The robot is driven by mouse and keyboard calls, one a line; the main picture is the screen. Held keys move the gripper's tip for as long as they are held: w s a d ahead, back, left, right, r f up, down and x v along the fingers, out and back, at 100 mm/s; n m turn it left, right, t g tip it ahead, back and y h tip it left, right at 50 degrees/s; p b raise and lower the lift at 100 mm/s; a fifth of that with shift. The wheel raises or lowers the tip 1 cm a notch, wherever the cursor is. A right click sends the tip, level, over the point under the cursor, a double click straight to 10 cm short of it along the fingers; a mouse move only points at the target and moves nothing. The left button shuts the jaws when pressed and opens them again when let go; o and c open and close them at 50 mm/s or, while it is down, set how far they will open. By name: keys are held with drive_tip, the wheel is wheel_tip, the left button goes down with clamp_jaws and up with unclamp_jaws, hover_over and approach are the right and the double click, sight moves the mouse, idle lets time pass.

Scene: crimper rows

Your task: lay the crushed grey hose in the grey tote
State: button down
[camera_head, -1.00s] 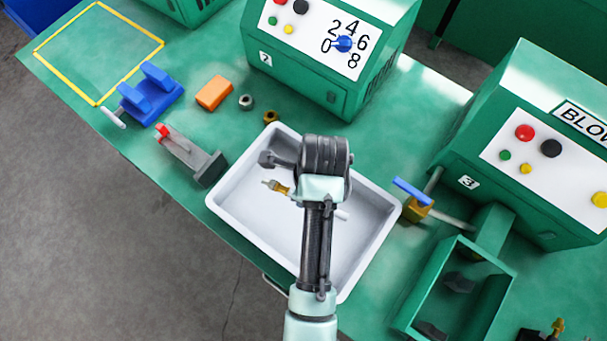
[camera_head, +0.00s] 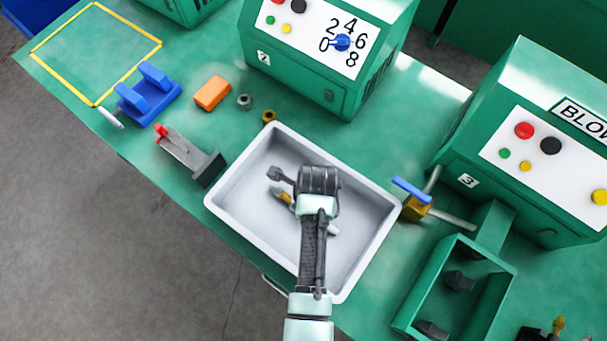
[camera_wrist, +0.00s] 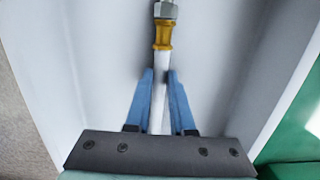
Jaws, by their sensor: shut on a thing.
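The pale grey hose (camera_wrist: 161,64) has a brass-coloured ferrule and a steel nut at its far end. My gripper (camera_wrist: 160,76) has its blue fingers shut on the pale tube behind the ferrule. In the head view, the hose's ferrule end (camera_head: 280,195) shows left of my wrist and a short pale end shows to the right; my wrist hides the middle. The light grey tote (camera_head: 378,243) lies under my gripper, and the hose is within its rim. I cannot tell whether the hose touches the tote floor. The crush on it is not clear.
A grey tool with a red knob (camera_head: 188,153) lies close left of the tote. A blue-handled brass valve (camera_head: 416,205) stands close to its right. An orange block (camera_head: 212,93), two nuts and a blue fixture (camera_head: 149,92) lie behind. A green open box (camera_head: 458,290) is at right.

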drive_tip(key=shift+f, duration=0.15)
drive_tip(key=c, duration=0.8)
unclamp_jaws()
drive_tip(key=shift+o, duration=0.2)
